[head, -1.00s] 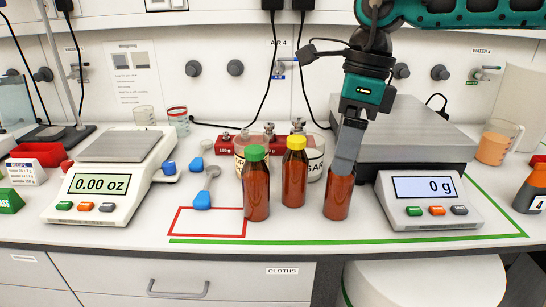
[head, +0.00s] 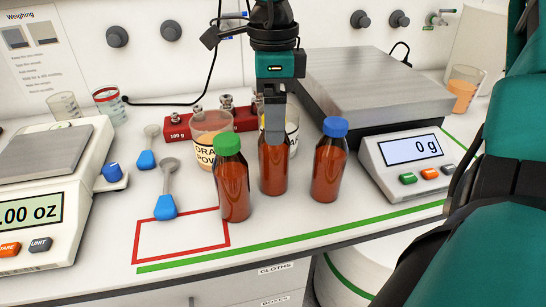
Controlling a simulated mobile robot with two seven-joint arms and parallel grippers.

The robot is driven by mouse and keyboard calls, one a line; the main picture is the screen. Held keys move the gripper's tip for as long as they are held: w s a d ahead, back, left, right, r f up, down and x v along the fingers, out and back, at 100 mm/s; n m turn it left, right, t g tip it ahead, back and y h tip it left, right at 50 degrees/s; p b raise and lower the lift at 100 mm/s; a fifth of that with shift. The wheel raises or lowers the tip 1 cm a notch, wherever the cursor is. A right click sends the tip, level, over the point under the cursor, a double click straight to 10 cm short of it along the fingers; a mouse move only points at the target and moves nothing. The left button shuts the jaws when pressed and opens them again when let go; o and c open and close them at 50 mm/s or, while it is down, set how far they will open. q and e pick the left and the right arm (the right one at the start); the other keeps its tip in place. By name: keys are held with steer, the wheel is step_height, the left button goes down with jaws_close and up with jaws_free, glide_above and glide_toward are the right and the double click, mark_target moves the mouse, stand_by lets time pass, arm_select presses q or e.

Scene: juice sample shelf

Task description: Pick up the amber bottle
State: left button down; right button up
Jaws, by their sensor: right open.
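Three amber bottles stand upright in a row in the head view. The left one has a green cap (head: 229,144) and brown body (head: 233,190). The right one has a blue cap (head: 335,127) and brown body (head: 328,172). The middle amber bottle (head: 273,170) has its cap and neck hidden by my right gripper (head: 274,138). The gripper points down with its fingers over that bottle's top. It is open; whether the fingers touch the bottle I cannot tell. My left gripper is out of view.
A scale reading 0 g (head: 410,150) stands right of the bottles, another scale (head: 45,190) at far left. A red outline (head: 137,240) and blue scoop (head: 165,207) lie left.

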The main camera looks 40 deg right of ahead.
mark_target(274, 155)
step_height(274, 155, down, 6)
stand_by(0.5)
steer(key=shift+d, duration=0.15)
steer(key=shift+c, duration=0.4)
steer(key=c, duration=1.4)
